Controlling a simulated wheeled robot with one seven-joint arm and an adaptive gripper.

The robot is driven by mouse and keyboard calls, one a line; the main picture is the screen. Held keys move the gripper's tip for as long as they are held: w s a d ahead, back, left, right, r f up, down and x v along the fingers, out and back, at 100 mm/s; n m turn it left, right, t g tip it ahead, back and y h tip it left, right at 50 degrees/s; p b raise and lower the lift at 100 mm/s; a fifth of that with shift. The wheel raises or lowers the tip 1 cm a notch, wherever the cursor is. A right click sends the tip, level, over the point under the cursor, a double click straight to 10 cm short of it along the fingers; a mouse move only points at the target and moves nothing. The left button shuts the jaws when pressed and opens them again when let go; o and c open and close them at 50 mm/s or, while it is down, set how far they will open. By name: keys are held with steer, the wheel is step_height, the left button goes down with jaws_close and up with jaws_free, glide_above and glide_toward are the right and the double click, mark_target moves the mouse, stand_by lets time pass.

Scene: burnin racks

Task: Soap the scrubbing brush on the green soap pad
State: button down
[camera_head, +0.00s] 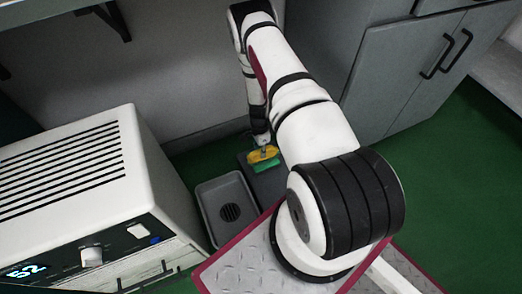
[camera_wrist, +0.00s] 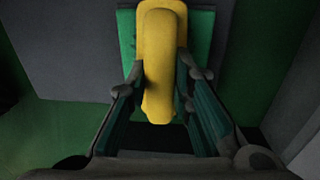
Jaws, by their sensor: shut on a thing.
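The scrubbing brush is yellow and long, and shows in the wrist view (camera_wrist: 160,60) between the fingers of my gripper (camera_wrist: 160,100). My gripper is shut on it. In the head view the brush (camera_head: 263,154) is a small yellow shape below the end of my arm. The green soap pad (camera_wrist: 126,38) lies behind and under the brush's far end in the wrist view. In the head view the pad (camera_head: 267,166) shows just in front of the brush. I cannot tell whether the bristles touch the pad; the brush's underside is hidden.
The pad is on a dark grey block (camera_head: 270,186). A grey basin with a round drain (camera_head: 222,204) stands to its left. A white machine with a display (camera_head: 75,185) fills the left. Grey cabinets (camera_head: 405,75) stand at the right. Green floor (camera_head: 445,170) is clear there.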

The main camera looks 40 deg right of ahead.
steer(key=shift+r+p, duration=1.85)
steer(key=shift+r, duration=1.3)
steer(key=shift+s, duration=0.1)
